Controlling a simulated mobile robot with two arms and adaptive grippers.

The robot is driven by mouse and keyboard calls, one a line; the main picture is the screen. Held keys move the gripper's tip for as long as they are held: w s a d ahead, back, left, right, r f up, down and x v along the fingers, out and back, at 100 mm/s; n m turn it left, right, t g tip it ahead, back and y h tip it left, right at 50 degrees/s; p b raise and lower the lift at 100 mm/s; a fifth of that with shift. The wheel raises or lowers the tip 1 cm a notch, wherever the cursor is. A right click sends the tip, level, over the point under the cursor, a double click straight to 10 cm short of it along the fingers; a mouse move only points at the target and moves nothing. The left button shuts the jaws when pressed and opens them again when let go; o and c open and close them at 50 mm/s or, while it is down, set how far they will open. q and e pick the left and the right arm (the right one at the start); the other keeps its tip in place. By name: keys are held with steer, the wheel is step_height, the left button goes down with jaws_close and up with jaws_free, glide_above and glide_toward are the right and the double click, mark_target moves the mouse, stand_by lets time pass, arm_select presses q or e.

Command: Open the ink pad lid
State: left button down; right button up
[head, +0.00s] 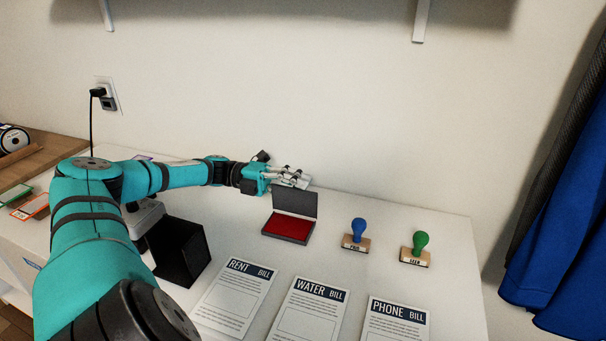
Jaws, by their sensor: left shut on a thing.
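The ink pad (289,227) lies on the white table with its red pad showing. Its dark grey lid (295,202) stands raised, roughly upright, at the back edge. My left gripper (298,180) is at the top edge of the lid, reaching in from the left, and its fingers are shut on the lid. The exact contact is small and partly hidden. My right gripper is not in view.
A blue-handled stamp (358,234) and a green-handled stamp (417,248) stand to the right of the pad. Rent, water and phone bills (314,308) lie in front. A black box (181,252) stands at left. The wall is close behind.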

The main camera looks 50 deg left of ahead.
arm_select(q)
steer(key=shift+w+a+f+n, duration=0.15)
steer(key=shift+f+n, duration=0.25)
steer(key=shift+f, duration=0.05)
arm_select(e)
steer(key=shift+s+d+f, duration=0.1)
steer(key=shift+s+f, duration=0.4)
arm_select(q)
steer(key=c, duration=1.5)
jaws_free()
steer(key=o, duration=0.3)
steer(key=shift+w+a+f, duration=0.15)
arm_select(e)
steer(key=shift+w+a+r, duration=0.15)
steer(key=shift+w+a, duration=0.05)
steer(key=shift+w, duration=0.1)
arm_select(q)
steer(key=shift+r, duration=0.25)
steer(key=v, duration=1.2)
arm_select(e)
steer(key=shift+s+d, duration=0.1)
